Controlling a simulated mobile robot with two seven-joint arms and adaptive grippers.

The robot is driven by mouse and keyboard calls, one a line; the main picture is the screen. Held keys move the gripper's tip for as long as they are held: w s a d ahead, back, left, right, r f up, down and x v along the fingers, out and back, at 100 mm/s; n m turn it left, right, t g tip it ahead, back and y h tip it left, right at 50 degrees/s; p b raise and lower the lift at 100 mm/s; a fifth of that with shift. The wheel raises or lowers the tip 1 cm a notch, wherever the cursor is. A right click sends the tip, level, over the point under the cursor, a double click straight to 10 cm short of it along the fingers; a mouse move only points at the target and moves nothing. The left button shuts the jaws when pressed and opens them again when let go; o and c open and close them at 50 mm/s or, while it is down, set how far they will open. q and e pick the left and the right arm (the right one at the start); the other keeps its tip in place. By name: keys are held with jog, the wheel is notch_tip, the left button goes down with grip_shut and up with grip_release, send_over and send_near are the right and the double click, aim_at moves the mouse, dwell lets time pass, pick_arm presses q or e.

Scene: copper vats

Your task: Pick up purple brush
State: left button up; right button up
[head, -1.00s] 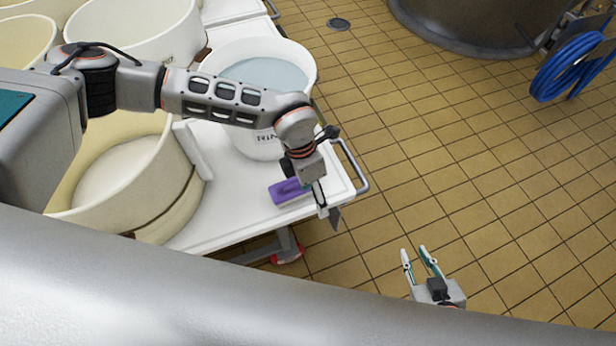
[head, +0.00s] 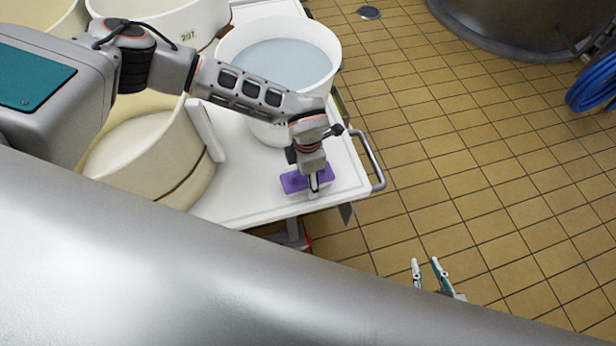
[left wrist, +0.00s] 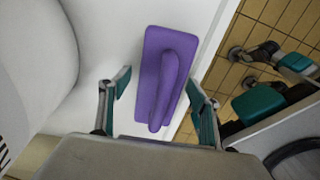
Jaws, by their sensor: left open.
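The purple brush (head: 294,182) lies on the white cart top (head: 240,208) near its front right corner. In the left wrist view the brush (left wrist: 163,80) shows a flat purple block with a raised purple handle along it. My left gripper (head: 314,190) is over the brush in the head view and hides part of it. In the left wrist view its open fingers (left wrist: 158,98) stand on either side of the brush, apart from the handle. My right gripper (head: 427,265) is at the lower right, its two fingers spread and empty above the floor.
A white bucket (head: 328,82) of pale liquid stands on the cart behind the brush. Cream tubs (head: 190,180) stand to the left. A metal handle (head: 376,165) sticks out at the cart's right end. Tiled floor (head: 480,170) lies open to the right.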

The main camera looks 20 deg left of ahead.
pick_arm(q)
jog(key=shift+f, duration=0.1)
jog(key=c, duration=1.3)
jog(key=shift+c, duration=0.2)
